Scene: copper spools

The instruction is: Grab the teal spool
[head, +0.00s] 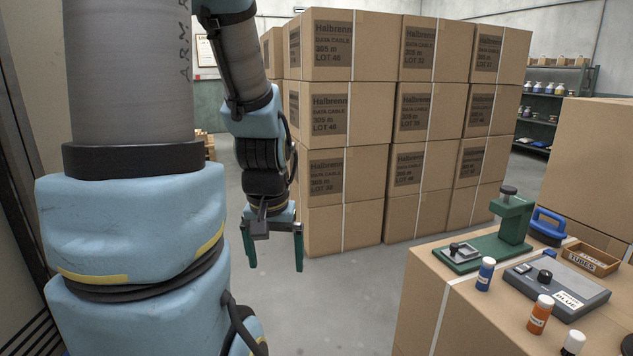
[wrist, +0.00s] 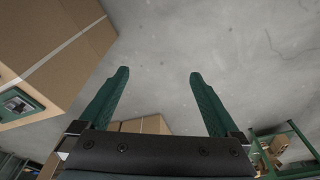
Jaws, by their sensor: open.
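My gripper (head: 273,255) hangs open and empty in the head view, pointing down over the grey floor, left of the box-topped work surface. In the wrist view its two green fingers (wrist: 158,76) are spread apart, with only bare floor between their tips. I cannot make out a teal spool in either view. Small items on the far shelf are too small to identify, and my arm hides part of the left side.
Tall stacked cartons (head: 345,120) stand behind my gripper. A carton at the front right (head: 425,305) carries a green press (head: 510,220), a grey device (head: 575,290), small bottles (head: 540,314) and a wooden tray (head: 590,259). Shelving (head: 545,105) stands far right. Floor below my gripper is clear.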

